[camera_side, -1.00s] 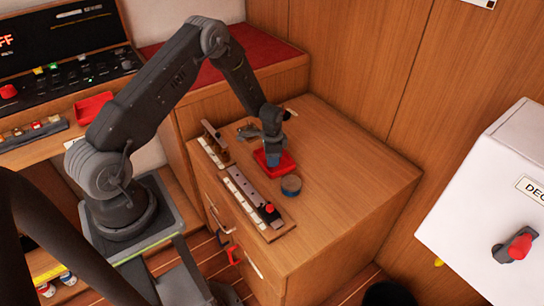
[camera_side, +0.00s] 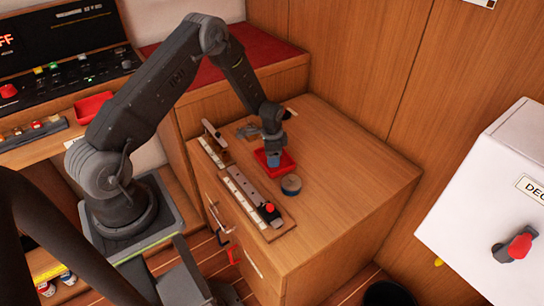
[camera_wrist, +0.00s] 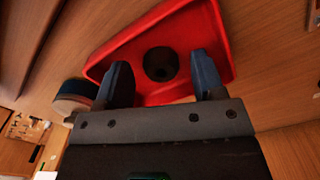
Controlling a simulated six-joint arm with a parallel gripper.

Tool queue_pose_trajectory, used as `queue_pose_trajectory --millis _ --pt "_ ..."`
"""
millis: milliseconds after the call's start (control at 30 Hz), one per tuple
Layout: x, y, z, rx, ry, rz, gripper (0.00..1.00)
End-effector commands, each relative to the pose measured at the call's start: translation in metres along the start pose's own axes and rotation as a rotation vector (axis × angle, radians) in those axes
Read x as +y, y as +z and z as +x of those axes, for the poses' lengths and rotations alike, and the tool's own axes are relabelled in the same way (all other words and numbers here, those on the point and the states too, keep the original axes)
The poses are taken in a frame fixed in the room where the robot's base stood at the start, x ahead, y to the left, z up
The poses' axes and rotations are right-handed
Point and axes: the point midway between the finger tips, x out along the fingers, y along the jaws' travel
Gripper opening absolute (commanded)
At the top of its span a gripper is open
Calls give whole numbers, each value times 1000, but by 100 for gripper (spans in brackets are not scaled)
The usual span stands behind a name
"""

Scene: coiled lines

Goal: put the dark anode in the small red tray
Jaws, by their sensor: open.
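The small red tray (camera_side: 288,160) sits on the wooden cabinet top. It fills the upper middle of the wrist view (camera_wrist: 205,25). The dark anode (camera_wrist: 160,64) is a round dark piece lying inside the tray. In the side view my gripper hides it. My gripper (camera_side: 273,160) points down over the tray. In the wrist view its two blue fingertips (camera_wrist: 160,75) are spread apart, one on each side of the anode, with clear gaps and no contact seen.
A round tin with a blue band (camera_side: 291,184) stands just beside the tray. A long rail with a red knob (camera_side: 268,208) lies along the cabinet's left edge. A grey piece (camera_side: 248,131) lies behind the tray. The cabinet top to the right is clear.

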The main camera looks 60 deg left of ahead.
Motion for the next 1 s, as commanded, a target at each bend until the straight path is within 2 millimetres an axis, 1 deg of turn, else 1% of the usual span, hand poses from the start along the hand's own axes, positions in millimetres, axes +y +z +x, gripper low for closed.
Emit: queue_pose_trajectory --millis 300,400,533,667,767,867,900,967,1000 --pt "-1 -1 -65 3 -4 0 62" --pt "-1 -1 -84 3 -3 0 62" --pt "0 0 -102 2 -2 0 62" --pt "0 0 -113 1 -2 0 62" --pt "4 -2 -128 11 -11 -8 62" --pt "16 -5 -160 34 -34 -35 62" --pt "23 -5 -178 48 -46 -50 62" --pt "37 -4 -206 71 -64 -79 62" --pt "48 -3 -225 88 -75 -98 62"
